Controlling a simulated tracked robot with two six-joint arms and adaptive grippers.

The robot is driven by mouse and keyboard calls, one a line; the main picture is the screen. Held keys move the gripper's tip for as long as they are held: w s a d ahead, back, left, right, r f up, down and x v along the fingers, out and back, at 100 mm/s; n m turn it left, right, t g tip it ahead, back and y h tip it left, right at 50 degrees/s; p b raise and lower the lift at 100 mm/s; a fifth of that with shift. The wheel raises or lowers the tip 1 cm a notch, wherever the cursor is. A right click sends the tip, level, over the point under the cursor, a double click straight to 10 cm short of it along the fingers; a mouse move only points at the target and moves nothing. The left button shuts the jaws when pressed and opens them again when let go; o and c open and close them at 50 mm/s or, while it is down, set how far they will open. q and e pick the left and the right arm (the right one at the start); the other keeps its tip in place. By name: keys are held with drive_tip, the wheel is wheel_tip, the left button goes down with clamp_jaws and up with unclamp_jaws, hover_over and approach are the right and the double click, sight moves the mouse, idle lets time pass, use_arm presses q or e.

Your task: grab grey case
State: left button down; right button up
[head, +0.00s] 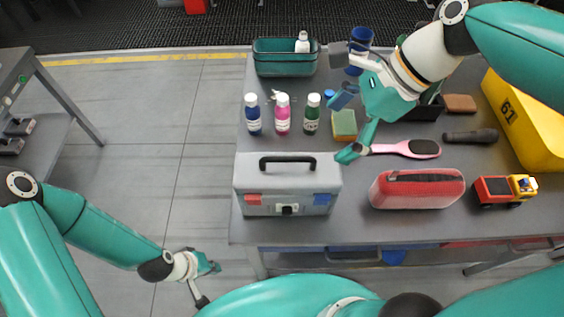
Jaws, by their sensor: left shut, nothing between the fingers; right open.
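The grey case (259,187) with a black handle, a red latch and a blue latch stands upright at the table's front left edge in the head view. My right gripper (346,104) is open and empty. It hangs over the table, above and to the right of the case, with one finger appearing near the case's top right corner; I cannot tell whether they touch. My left gripper (207,283) is shut and empty. It is low over the floor, left of the table and below the case in the picture.
A red speaker-like box (417,190) and a toy truck (504,190) are right of the case. A green bin (285,64) and yellow bin (522,120) stand at the edges.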

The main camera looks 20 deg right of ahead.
sight(302, 159)
drive_tip(key=x, duration=1.1)
drive_tip(key=shift+w+f, duration=0.25)
drive_tip(key=shift+f, duration=0.1)
drive_tip(key=x, duration=0.5)
drive_tip(key=shift+w+d+f, duration=0.1)
drive_tip(key=shift+f, duration=0.05)
drive_tip(key=c, duration=1.6)
